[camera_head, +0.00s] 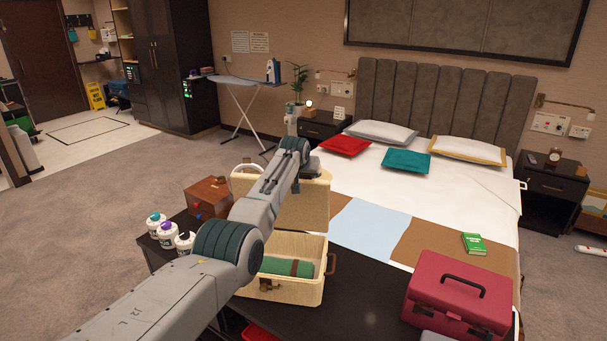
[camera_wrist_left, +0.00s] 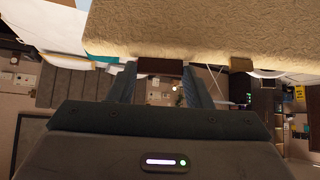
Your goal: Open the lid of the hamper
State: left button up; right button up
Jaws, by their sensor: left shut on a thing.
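The cream hamper (camera_head: 282,290) stands on the dark bench with a green roll (camera_head: 287,266) inside. Its lid (camera_head: 302,207) is raised, standing roughly upright at the back of the open base. My left gripper (camera_head: 303,161) is at the lid's upper edge, partly hidden by my arm. In the left wrist view the lid (camera_wrist_left: 205,35) fills the top, and my left gripper (camera_wrist_left: 160,75) is shut on a brown tab (camera_wrist_left: 160,67) at its edge. My arm hides the hamper's left side. My right gripper is not in view.
A red case (camera_head: 460,292) stands to the right on the dark bench (camera_head: 362,300). A brown wooden box (camera_head: 207,198) and several white bottles (camera_head: 166,231) are to the left. The bed (camera_head: 460,195) lies behind, with a green book (camera_head: 474,244) on it.

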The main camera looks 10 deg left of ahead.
pick_arm(q)
jog(key=shift+r, duration=0.15)
jog(key=o, duration=1.4)
jog(key=shift+s, duration=0.1)
jog(key=b+v, duration=0.3)
jog(key=v, duration=0.7)
jog(key=shift+s+r+b, duration=0.25)
jog(key=shift+s+b, duration=0.05)
jog(key=shift+b, duration=0.05)
